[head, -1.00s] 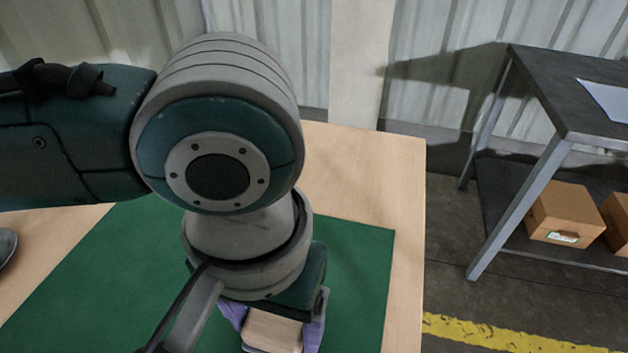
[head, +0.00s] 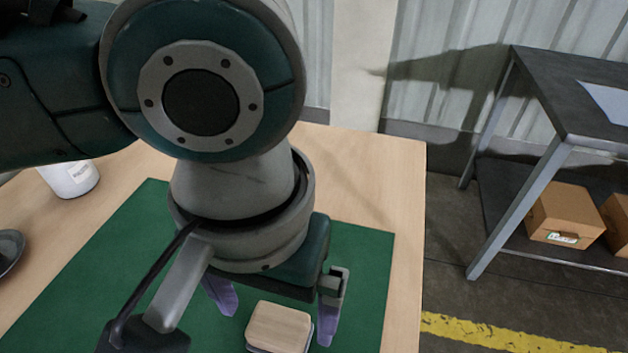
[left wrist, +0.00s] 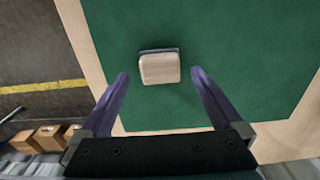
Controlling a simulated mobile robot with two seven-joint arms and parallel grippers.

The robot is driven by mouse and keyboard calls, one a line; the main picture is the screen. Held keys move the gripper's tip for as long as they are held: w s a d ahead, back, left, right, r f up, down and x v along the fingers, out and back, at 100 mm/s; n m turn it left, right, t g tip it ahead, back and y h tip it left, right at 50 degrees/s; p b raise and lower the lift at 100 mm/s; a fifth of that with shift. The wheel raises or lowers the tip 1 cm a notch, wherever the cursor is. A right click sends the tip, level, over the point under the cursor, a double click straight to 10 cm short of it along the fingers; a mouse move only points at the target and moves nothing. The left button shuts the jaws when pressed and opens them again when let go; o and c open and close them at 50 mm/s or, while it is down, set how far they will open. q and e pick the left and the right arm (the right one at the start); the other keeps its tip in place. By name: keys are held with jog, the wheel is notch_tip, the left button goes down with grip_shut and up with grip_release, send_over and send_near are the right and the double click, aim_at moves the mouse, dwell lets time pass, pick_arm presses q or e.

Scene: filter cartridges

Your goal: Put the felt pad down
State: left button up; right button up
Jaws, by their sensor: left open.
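The felt pad (head: 279,326) is a small block with a pale wood-like top and a thin dark grey layer beneath. It lies on the green mat (head: 345,262), near the mat's right side in the head view. My left gripper (head: 277,322) is open above it, its purple fingers apart on either side and clear of it. In the left wrist view the pad (left wrist: 160,69) sits between the open fingertips, with green mat around it. My right gripper is not in view.
The mat lies on a light wooden table (head: 405,200). A white container (head: 70,178) and part of a dark round dish (head: 8,250) stand at the left. A dark metal bench (head: 545,85) with cardboard boxes (head: 565,213) on its lower shelf is off to the right.

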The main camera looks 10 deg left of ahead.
aim_at(278, 326)
pick_arm(q)
notch_tip(278, 326, up, 8)
jog(key=p, duration=0.2)
jog(key=s+d+m+t+h, duration=0.2)
jog(key=s+d+h, duration=0.1)
jog(key=d+h, duration=0.15)
jog(key=s+a+f+y, duration=0.2)
jog(key=a, duration=0.5)
jog(key=s+a+f+t+y, duration=0.1)
jog(key=s+a+f+y, duration=0.1)
jog(key=a, duration=0.6)
jog(key=shift+s+f+t, duration=0.2)
jog(key=shift+s+t, duration=0.1)
jog(key=shift+s, duration=0.2)
